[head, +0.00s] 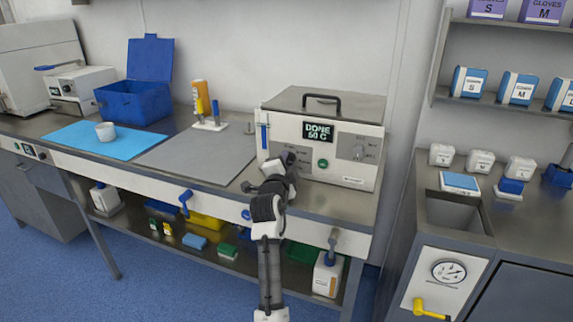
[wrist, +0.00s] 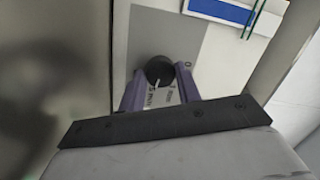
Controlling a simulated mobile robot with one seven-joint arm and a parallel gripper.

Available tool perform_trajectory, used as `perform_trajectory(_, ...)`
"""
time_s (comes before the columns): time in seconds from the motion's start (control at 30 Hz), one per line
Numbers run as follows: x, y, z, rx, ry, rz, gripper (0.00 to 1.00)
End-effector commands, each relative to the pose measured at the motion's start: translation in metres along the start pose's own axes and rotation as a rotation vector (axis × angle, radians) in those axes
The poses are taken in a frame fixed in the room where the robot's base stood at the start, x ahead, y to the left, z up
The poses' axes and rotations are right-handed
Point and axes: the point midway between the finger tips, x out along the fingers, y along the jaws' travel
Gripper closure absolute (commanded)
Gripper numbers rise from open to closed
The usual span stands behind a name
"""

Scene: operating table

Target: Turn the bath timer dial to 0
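The bath (head: 307,150) is a white box with a metal lid on the counter. Its display (head: 318,132) reads DONE 50 C. In the wrist view a round black dial (wrist: 159,70) sits on a grey panel, with MIN lettering below it and a 0 mark to its right. A white pointer on it appears to point down in that picture, away from the 0. My gripper (head: 284,160) is at the left part of the bath's front and hides this dial in the head view. Its purple fingers (wrist: 160,76) lie on both sides of the dial, seemingly touching it.
A green button (head: 323,163) and another knob (head: 359,152) are on the bath's front, right of my gripper. A grey mat (head: 195,153) lies left of the bath.

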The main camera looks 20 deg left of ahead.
Motion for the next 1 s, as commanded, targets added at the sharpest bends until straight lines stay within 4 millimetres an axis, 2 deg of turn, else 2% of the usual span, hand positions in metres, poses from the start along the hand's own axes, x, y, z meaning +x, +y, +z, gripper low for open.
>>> perform_trajectory(0.27, -0.0002, -0.0003, 0.0001, -0.017, -0.001, 0.002, 0.9)
perform_trajectory(0.47, -0.0003, -0.0009, 0.0001, -0.093, -0.007, 0.013, 0.9)
perform_trajectory(1.0, -0.0001, -0.0027, -0.0009, -0.56, -0.037, 0.082, 0.9)
